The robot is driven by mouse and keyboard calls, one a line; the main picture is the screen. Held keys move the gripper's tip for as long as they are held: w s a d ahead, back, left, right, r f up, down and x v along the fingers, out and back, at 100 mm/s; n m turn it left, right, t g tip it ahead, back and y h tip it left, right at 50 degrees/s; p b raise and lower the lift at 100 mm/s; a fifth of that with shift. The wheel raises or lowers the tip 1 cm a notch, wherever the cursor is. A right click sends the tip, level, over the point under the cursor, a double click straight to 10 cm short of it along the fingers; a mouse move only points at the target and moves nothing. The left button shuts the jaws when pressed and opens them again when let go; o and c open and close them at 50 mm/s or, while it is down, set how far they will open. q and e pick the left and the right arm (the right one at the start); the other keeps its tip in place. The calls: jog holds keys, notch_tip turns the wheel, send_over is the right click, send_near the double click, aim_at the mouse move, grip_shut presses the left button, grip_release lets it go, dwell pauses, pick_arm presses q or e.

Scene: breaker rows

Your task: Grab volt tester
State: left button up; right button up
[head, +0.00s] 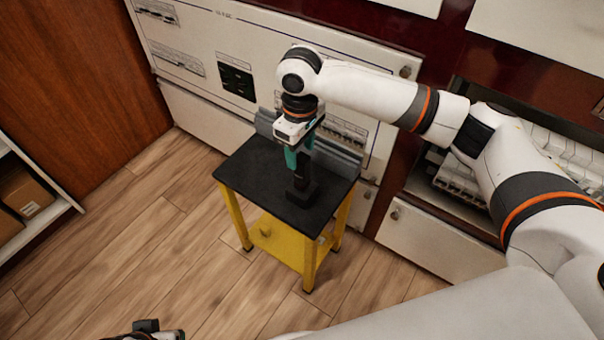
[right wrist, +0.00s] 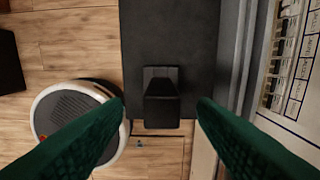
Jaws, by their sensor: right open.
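The volt tester (head: 302,192) looks like a black upright device on a black foot. It stands on the dark top of a small yellow table (head: 245,178). My right gripper (head: 299,160) points down above it, with its green fingers open. In the right wrist view the black tester (right wrist: 161,100) lies between the two spread fingertips (right wrist: 161,106), with a gap on each side. I cannot tell whether the fingers have reached its height. My left gripper (head: 150,332) is only partly in view at the bottom edge, and its fingers cannot be made out.
A white breaker panel (head: 205,40) stands close behind the table, with a grey raised edge (head: 345,160) between. An open cabinet with breaker rows (head: 460,180) is on the right. A shelf with cardboard boxes (head: 25,195) is at left.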

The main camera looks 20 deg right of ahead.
aim_at(302, 178)
jog(key=shift+d+f+b, duration=0.2)
jog(key=shift+f+b, duration=0.8)
jog(key=shift+f, duration=1.7)
jog(key=shift+s, duration=0.1)
jog(key=shift+r, duration=0.1)
jog(key=shift+c, duration=0.5)
jog(key=c, duration=1)
